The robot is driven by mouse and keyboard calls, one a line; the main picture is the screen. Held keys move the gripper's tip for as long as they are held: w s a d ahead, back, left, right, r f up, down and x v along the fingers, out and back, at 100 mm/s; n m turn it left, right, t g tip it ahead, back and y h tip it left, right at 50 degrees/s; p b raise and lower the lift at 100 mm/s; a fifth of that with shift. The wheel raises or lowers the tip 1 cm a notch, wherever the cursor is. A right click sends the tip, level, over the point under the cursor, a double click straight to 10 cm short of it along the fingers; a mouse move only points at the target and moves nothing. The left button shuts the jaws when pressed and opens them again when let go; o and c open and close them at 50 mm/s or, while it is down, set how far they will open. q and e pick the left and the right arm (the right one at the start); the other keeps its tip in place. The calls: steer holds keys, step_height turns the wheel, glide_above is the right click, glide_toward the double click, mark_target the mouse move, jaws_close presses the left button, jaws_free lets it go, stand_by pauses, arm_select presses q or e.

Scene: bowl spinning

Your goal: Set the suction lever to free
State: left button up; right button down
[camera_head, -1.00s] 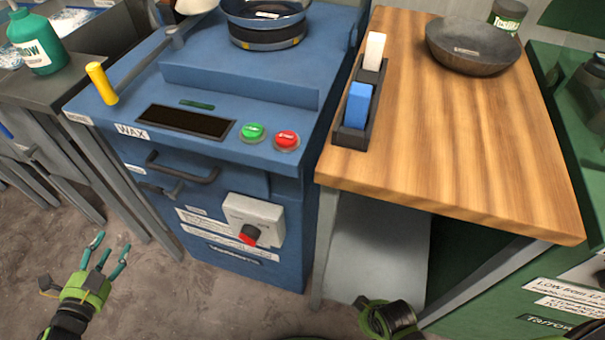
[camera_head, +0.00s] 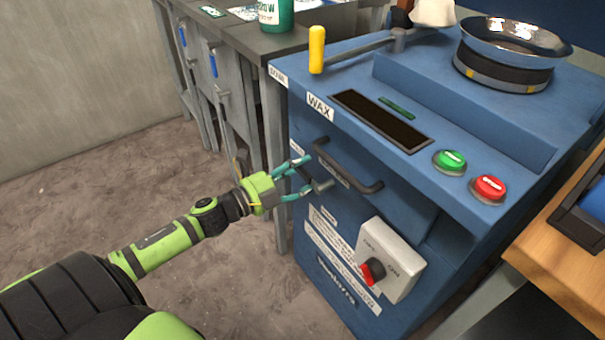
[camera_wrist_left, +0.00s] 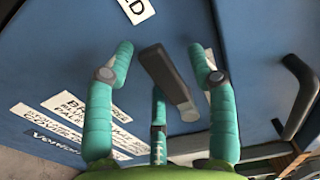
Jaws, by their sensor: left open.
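A small dark grey lever (camera_head: 322,186) sticks out from the front of the blue machine (camera_head: 385,165), just below the curved dark handle; I take it for the suction lever. In the left wrist view the lever (camera_wrist_left: 168,78) slants between my fingers, with its blunt end towards the camera. My left gripper (camera_head: 295,179) is open at the lever, with teal fingers either side of it. In the left wrist view my left gripper (camera_wrist_left: 160,75) has its fingers apart, and I cannot tell whether any touches the lever. My right gripper is out of view.
The dark handle (camera_head: 347,165) is close above the lever. A grey switch box (camera_head: 398,262) with a red knob sits lower right. A yellow-handled lever (camera_head: 317,50) and green (camera_head: 450,160) and red (camera_head: 488,190) buttons are on top. The floor at left is clear.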

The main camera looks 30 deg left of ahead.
arm_select(q)
steer(key=shift+w, duration=0.2)
jaws_close()
